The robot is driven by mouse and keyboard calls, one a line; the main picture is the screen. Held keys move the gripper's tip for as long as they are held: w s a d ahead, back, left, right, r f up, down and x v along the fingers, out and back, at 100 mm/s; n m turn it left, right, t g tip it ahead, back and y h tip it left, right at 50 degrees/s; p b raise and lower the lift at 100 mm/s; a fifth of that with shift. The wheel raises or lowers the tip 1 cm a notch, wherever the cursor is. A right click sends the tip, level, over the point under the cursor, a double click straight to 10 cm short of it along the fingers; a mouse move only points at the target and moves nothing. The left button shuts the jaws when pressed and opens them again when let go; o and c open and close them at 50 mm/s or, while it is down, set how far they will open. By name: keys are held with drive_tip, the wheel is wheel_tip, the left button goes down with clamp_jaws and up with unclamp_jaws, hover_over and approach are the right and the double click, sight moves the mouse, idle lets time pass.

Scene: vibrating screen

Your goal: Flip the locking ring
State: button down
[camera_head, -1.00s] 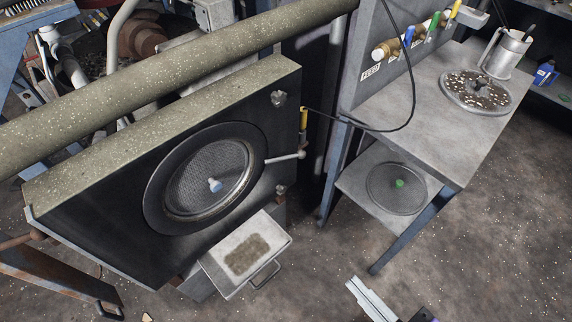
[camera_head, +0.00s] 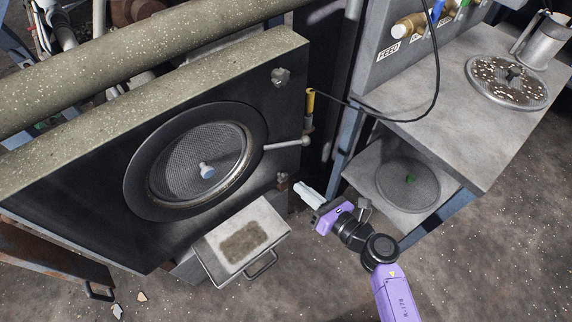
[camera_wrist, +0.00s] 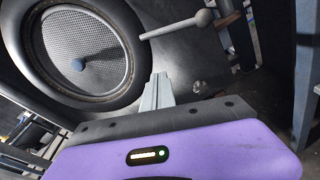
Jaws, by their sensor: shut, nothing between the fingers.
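The locking ring (camera_head: 132,168) is a dark round collar on the front of the black machine, around a mesh screen (camera_head: 185,165) with a pale blue knob (camera_head: 207,171). A grey lever with a ball end (camera_head: 305,141) sticks out to the right from the ring. In the wrist view the ring (camera_wrist: 130,92) is at upper left and the lever (camera_wrist: 203,18) crosses the top. My gripper (camera_head: 299,188) is below and slightly right of the lever's ball end, apart from it. Its fingers (camera_wrist: 157,82) are together and empty, pointing toward the machine face.
A metal tray with a handle (camera_head: 277,224) juts out below the ring, left of my gripper. A workbench (camera_head: 450,110) with a lower shelf holding a green-knobbed screen (camera_head: 408,182) stands at right. A black cable (camera_head: 437,75) hangs between machine and bench. Floor in front is open.

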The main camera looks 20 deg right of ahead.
drive_tip(key=w+a, duration=0.1)
drive_tip(key=w, duration=0.2)
drive_tip(key=w+a, duration=0.1)
drive_tip(key=w, duration=0.3)
drive_tip(key=w+a+r, duration=0.1)
drive_tip(key=w, duration=0.2)
drive_tip(key=shift+w+r+p, duration=0.1)
drive_tip(key=shift+w+p, duration=0.1)
drive_tip(key=shift+p, duration=0.2)
drive_tip(key=shift+w+d+r, duration=0.1)
drive_tip(key=shift+w+r, duration=0.2)
drive_tip(key=shift+r, duration=0.15)
drive_tip(key=shift+r+p, duration=0.1)
drive_tip(key=shift+p, duration=0.2)
drive_tip(key=r+n+p, duration=0.1)
drive_tip(key=r+p, duration=0.1)
drive_tip(key=r, duration=0.1)
drive_tip(key=r+n+p, duration=0.2)
drive_tip(key=r, duration=0.1)
drive_tip(key=d+r+n+h+p, duration=0.1)
drive_tip(key=r+p, duration=0.2)
drive_tip(key=r, duration=0.1)
drive_tip(key=shift+w+d+n, duration=0.1)
drive_tip(key=shift+w+n, duration=0.15)
drive_tip(key=shift+n, duration=0.15)
drive_tip(key=shift+r+n+p, duration=0.4)
drive_tip(key=shift+r+p, duration=0.1)
drive_tip(key=shift+r, duration=0.2)
